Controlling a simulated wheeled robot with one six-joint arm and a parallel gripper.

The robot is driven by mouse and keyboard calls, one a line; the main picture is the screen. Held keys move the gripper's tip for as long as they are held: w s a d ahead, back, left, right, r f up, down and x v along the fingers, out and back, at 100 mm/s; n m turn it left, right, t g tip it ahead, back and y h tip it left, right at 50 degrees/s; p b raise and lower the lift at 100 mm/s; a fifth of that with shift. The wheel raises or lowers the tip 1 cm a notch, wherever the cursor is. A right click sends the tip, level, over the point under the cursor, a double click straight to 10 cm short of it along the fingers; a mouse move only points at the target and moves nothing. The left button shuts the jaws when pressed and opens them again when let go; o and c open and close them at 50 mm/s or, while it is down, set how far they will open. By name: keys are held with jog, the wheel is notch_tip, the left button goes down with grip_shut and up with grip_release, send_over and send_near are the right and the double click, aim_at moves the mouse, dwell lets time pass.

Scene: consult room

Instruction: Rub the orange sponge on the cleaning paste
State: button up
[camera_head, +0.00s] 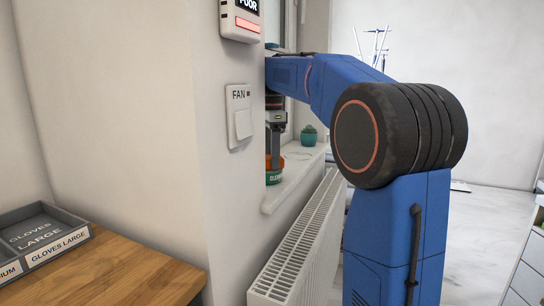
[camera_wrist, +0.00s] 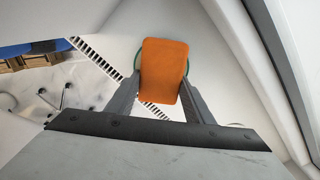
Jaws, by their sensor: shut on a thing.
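My gripper (camera_head: 274,147) points down over the window sill and is shut on the orange sponge (camera_head: 274,163). In the wrist view the sponge (camera_wrist: 163,70) sits between the two grey fingers (camera_wrist: 161,88). The cleaning paste is a green tin (camera_head: 273,178) with lettering, standing on the sill directly under the sponge. The sponge appears to meet the tin's top, but I cannot tell how firmly. In the wrist view only thin arcs of the green tin's rim (camera_wrist: 136,60) show beside the sponge; its paste is hidden. The wall corner partly hides the tin in the head view.
The white sill (camera_head: 290,182) runs above a radiator (camera_head: 300,240). A small green pot with a plant (camera_head: 309,136) stands farther along it. A wall corner with a fan switch (camera_head: 241,118) is close to my gripper. A glove tray (camera_head: 45,238) lies on a wooden top at left.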

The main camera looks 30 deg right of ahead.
jog(key=shift+f, duration=0.35)
dwell(1.1)
jog(key=shift+r, duration=3.55)
jog(key=shift+s, duration=0.1)
